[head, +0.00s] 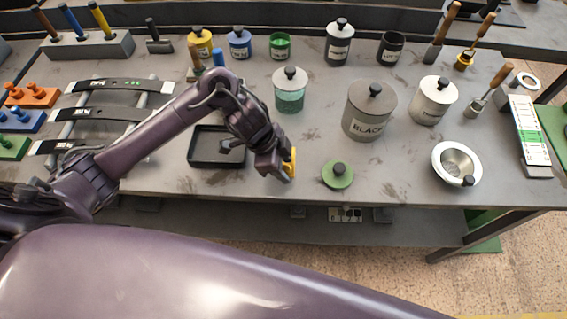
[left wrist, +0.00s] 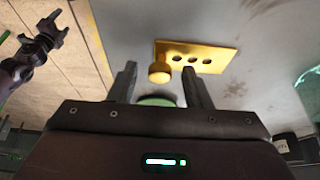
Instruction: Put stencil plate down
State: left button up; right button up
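The yellow stencil plate (left wrist: 205,57) has a round knob and a row of three holes. In the head view, part of the plate (head: 291,160) shows beside my left gripper (head: 284,172), over the front of the workbench. In the left wrist view, my left gripper (left wrist: 160,82) has its fingers apart on either side of the knob, with gaps visible. Whether the plate touches the bench is unclear. My right gripper (left wrist: 52,30) shows small at the left wrist view's upper left, fingers apart and empty; the head view does not show it.
A green lid (head: 338,175) lies right of the left gripper. A black tray (head: 193,163) is to its left. The BLACK canister (head: 368,110), a green jar (head: 289,90) and a bowl with a strainer (head: 456,165) stand nearby. The workbench edge is close in front.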

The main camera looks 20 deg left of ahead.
pick_arm(q)
jog(key=shift+r, duration=0.15)
jog(key=shift+a+r, duration=0.15)
jog(key=shift+r, duration=0.15)
jog(key=p+v, duration=0.2)
jog(key=v, duration=0.9)
jog(key=shift+s+a+r, duration=0.1)
jog(key=shift+r, duration=0.05)
